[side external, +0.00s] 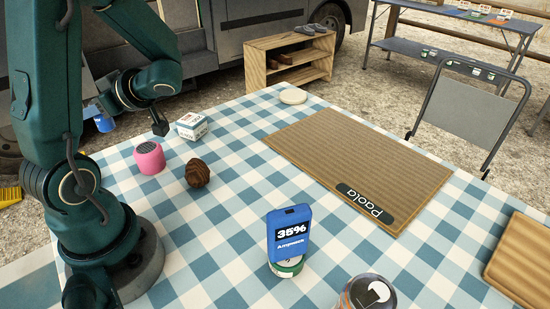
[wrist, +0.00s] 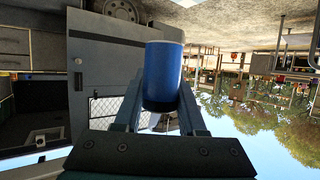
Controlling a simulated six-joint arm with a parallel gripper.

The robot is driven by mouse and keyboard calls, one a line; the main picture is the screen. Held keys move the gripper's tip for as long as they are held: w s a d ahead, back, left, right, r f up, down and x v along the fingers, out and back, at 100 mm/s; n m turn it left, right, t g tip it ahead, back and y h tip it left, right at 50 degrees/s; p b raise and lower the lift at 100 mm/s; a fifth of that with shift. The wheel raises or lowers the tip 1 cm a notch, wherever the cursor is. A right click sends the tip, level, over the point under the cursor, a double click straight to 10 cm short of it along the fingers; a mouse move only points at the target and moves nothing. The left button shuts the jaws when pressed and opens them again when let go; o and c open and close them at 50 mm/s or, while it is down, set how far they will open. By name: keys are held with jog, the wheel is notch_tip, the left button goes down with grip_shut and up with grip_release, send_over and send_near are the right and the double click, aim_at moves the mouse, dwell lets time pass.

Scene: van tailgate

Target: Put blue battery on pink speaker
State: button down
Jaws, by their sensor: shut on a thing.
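The blue battery (side external: 289,229), marked 35% and Ampwell, stands upright on a small green and white tin (side external: 287,268) near the front of the table. The pink speaker (side external: 149,158) stands on the checked cloth at the left, with its dark top clear. My gripper (wrist: 162,92) is shut on a blue cylinder (wrist: 163,70), which is not the battery on the tin. In the side view, a bit of this blue cylinder (side external: 106,124) shows beyond my arm, left of the speaker and past the table edge. My fingertips are mostly hidden there.
A brown crumpled lump (side external: 198,173) and a small white box (side external: 192,126) are near the speaker. A can (side external: 367,293) stands at the front, right of the battery. A brown mat (side external: 365,160) marked Paola and a wooden board (side external: 522,262) lie to the right.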

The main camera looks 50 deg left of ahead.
jog(key=w+f, duration=0.1)
jog(key=w, duration=0.1)
jog(key=w+f, duration=0.1)
jog(key=w, duration=0.1)
jog(key=w+f, duration=0.1)
jog(key=shift+w+a+f, duration=0.15)
jog(key=shift+w+f, duration=0.1)
jog(key=shift+w, duration=0.15)
jog(key=shift+f, duration=2)
jog(key=shift+f, duration=0.15)
jog(key=shift+c, duration=2.4)
grip_release()
